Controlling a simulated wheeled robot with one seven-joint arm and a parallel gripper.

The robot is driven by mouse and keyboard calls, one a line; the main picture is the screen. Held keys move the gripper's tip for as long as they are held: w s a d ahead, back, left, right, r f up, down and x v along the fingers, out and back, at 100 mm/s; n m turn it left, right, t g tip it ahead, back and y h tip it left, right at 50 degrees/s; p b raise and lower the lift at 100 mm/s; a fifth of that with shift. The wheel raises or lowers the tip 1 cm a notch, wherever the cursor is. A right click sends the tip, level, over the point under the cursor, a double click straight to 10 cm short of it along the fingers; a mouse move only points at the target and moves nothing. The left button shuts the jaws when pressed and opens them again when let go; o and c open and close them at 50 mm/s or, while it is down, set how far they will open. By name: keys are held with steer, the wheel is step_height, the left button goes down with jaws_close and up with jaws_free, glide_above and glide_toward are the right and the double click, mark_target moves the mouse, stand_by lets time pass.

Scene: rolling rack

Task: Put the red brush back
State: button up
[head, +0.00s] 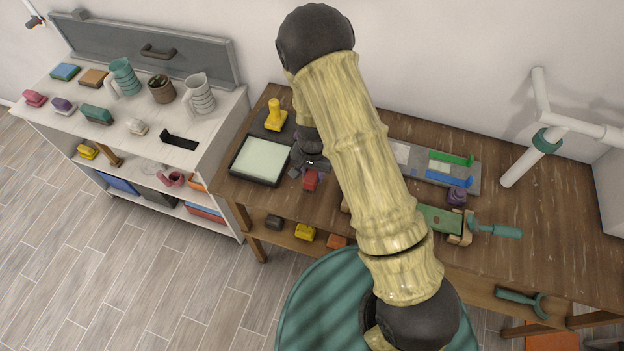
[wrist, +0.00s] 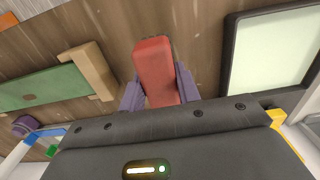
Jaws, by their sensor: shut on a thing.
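The red brush (head: 310,181) is a small red block in the head view, just right of the pale framed pad on the wooden table. My gripper (head: 307,168) is over it, partly hidden by my arm. In the wrist view the red brush (wrist: 155,72) stands between the two purple fingers of my gripper (wrist: 160,95), which are shut on it. I cannot tell whether its underside touches the table.
The pale framed pad (head: 262,160) and a yellow stamp-like piece (head: 275,116) are near my gripper. A green board (head: 440,220) with a wooden end lies to the right. The white rack (head: 225,110) at left holds mugs, coloured blocks and a black bracket (head: 180,142).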

mark_target(312, 171)
steer(key=shift+a+f+p, duration=0.1)
steer(key=shift+f+p, duration=0.55)
steer(key=shift+f, duration=1.4)
steer(key=shift+f, duration=0.1)
steer(key=o, duration=0.9)
steer(key=shift+r, duration=0.2)
step_height(312, 171, up, 11)
steer(key=b, duration=0.3)
steer(key=shift+f, duration=0.1)
steer(key=shift+r, duration=0.55)
